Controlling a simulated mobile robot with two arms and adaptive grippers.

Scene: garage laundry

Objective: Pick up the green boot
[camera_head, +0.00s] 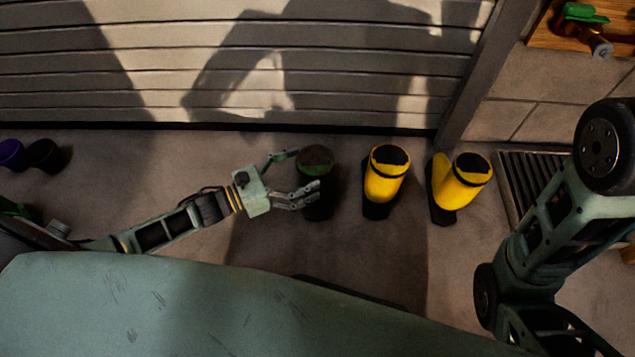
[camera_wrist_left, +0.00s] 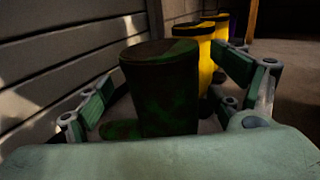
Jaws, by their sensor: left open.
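The green boot (camera_head: 316,160) is dark green and black and stands upright on the floor by the shutter door. In the left wrist view the boot (camera_wrist_left: 163,88) stands between the spread fingers, its top rim facing up. My left gripper (camera_head: 305,172) is open, with one finger on the far side of the boot and the others on its near side. Whether the fingers touch the boot I cannot tell. The lower part of the boot is partly hidden by the fingers and shadow. My right arm shows at the right, but its gripper is out of view.
Two yellow boots stand to the right, one upright (camera_head: 384,182) and one beside it (camera_head: 459,186). Dark and purple boots (camera_head: 27,154) stand at the far left. The shutter door (camera_head: 230,70) runs behind. A floor grate (camera_head: 520,180) lies at the right.

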